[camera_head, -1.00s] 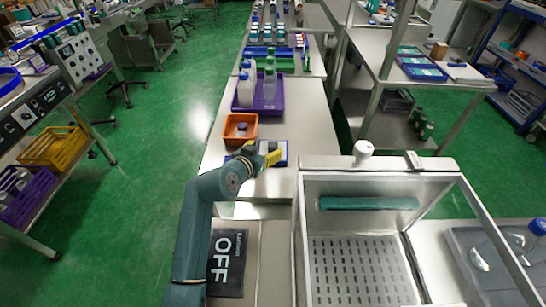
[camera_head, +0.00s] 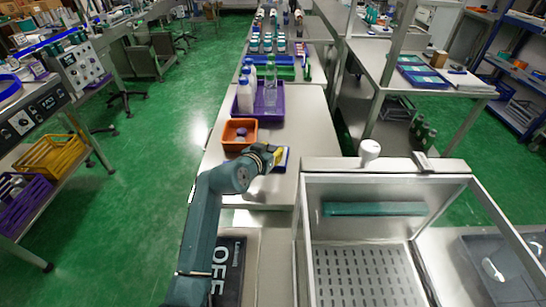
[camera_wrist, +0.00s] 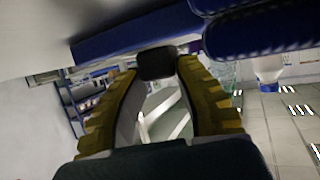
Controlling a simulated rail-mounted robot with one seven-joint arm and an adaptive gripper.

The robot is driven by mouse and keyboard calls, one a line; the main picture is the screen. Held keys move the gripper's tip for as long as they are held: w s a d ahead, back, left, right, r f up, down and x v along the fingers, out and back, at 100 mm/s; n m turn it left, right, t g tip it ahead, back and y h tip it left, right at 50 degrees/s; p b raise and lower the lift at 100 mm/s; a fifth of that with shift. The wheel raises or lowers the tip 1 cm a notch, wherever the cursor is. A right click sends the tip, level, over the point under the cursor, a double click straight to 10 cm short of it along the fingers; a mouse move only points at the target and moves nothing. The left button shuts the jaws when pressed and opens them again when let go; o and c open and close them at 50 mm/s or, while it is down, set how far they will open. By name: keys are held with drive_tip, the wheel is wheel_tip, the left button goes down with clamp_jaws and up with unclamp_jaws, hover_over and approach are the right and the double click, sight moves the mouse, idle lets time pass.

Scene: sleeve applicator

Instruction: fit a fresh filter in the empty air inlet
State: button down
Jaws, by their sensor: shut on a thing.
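My gripper (camera_head: 278,157) is at the blue-edged pad or holder (camera_head: 282,166) on the bench, just in front of the orange bin. In the wrist view my yellow-padded fingers (camera_wrist: 158,75) are closed on a small dark block (camera_wrist: 157,62), which seems to be the filter. The block sits between the fingertips. In the wrist view dark blue parts (camera_wrist: 130,43) lie close beyond the fingertips; I cannot tell if the block still touches them. The clear-walled machine (camera_head: 365,166) stands at the front right, with a white knob on top. I cannot pick out the empty air inlet.
An orange bin (camera_head: 228,144) stands just behind my gripper. Behind it is a purple tray (camera_head: 258,113) with bottles. A black panel marked OFF (camera_head: 229,262) lies beside my arm. Bare bench top lies right of the bin. Green floor is open to the left.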

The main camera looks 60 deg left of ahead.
sight(272, 151)
wheel_tip(272, 151, up, 10)
drive_tip(key=p, duration=0.3)
drive_tip(key=shift+p, duration=0.3)
